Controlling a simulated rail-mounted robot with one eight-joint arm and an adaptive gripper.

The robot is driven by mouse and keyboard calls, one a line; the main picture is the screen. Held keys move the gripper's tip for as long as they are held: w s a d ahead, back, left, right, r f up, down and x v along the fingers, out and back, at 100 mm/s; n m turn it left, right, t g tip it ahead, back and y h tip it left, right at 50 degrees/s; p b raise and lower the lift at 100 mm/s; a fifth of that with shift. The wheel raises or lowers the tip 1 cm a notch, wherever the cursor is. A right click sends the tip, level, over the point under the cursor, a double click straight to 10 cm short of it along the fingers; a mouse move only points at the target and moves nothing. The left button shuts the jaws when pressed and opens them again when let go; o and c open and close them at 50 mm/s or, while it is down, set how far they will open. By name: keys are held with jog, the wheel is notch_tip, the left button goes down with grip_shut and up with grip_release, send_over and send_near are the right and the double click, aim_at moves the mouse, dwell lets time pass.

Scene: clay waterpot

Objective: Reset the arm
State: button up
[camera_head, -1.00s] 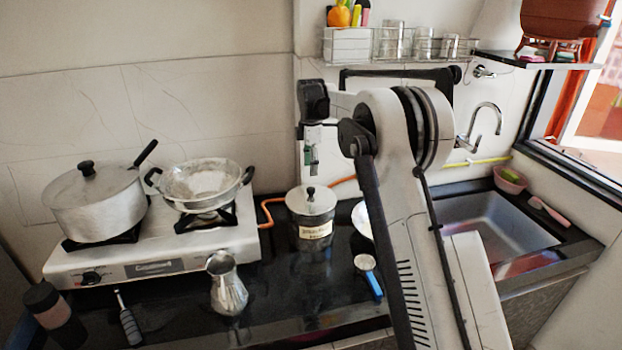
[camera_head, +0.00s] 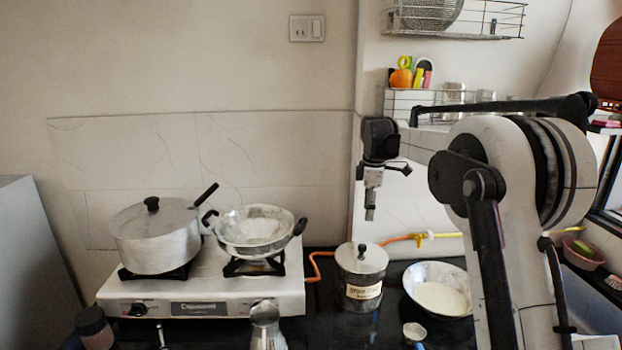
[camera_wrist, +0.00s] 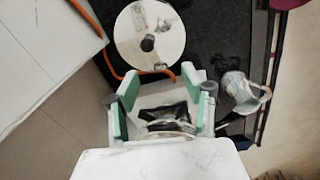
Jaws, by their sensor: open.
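My gripper (camera_head: 370,212) hangs pointing down, empty, above the lidded steel canister (camera_head: 362,286) in the head view. In the wrist view my gripper (camera_wrist: 163,100) shows its green-padded fingers spread apart with nothing between them. The canister's round lid (camera_wrist: 142,32) lies beyond the fingertips in that view. The brown clay waterpot (camera_head: 612,60) is cut off by the right edge of the head view, far from my gripper. My arm reaches in from the lower right.
The stove (camera_head: 205,296) holds a lidded pot (camera_head: 155,240) and a wok (camera_head: 255,236). A wire rack (camera_head: 480,18) hangs above.

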jog(key=s+r+m+t+b, duration=0.2)
jog(key=s+r+m, duration=0.15)
jog(key=s, duration=0.85)
jog(key=s+r+m+t+b, duration=0.1)
jog(key=s+r+m, duration=0.3)
jog(key=s, duration=0.8)
jog(key=s+f+m+t+b, duration=0.1)
jog(key=s+f+m, duration=0.3)
jog(key=s+f, duration=0.3)
jog(key=s+f+m+t+b, duration=0.2)
jog(key=s+f+m, duration=0.2)
jog(key=s, duration=1.2)
notch_tip(320, 180, down, 4)
jog(key=shift+r+m, duration=0.25)
jog(key=shift+m, duration=0.1)
